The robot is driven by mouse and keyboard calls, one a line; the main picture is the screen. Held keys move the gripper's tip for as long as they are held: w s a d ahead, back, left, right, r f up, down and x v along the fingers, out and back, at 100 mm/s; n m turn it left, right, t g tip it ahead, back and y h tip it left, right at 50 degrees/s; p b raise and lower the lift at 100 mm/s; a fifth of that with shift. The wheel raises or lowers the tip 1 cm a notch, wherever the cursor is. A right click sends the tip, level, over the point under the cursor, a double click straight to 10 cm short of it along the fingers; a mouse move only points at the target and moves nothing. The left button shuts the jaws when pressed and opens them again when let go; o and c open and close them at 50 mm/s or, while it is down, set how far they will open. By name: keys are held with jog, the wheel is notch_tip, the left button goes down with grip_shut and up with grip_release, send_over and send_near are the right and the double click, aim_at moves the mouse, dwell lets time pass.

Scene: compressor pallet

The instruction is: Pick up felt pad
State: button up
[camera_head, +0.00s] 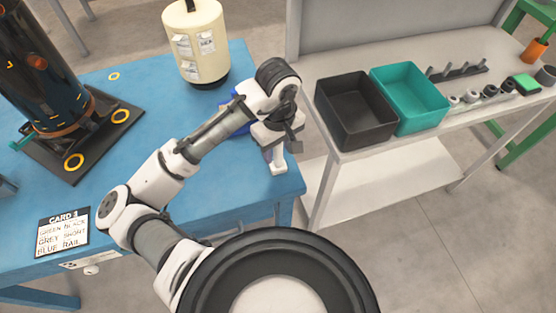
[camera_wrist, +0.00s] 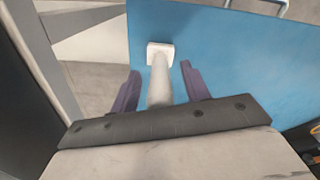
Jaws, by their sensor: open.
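I cannot single out a felt pad for sure. A white post with a small square foot (camera_head: 279,166) is at the right corner of the blue table. In the wrist view the white post (camera_wrist: 160,85) lies between the two dark fingers of my gripper (camera_wrist: 158,88), with gaps on both sides. My gripper (camera_head: 280,138) is open over this table corner, and its fingers are partly hidden in the head view. A small green block (camera_head: 525,83) is on the right-hand bench; I cannot tell whether it is the pad.
The blue table (camera_head: 120,88) holds a dark cylindrical unit (camera_head: 45,80), a cream canister (camera_head: 197,45) and a card (camera_head: 62,232). A blue item is partly hidden behind my arm. The grey bench (camera_head: 420,138) holds a black bin (camera_head: 357,125), a teal bin (camera_head: 420,112) and small parts.

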jog(key=shift+f, duration=0.45)
grip_shut()
jog(key=shift+r, duration=0.1)
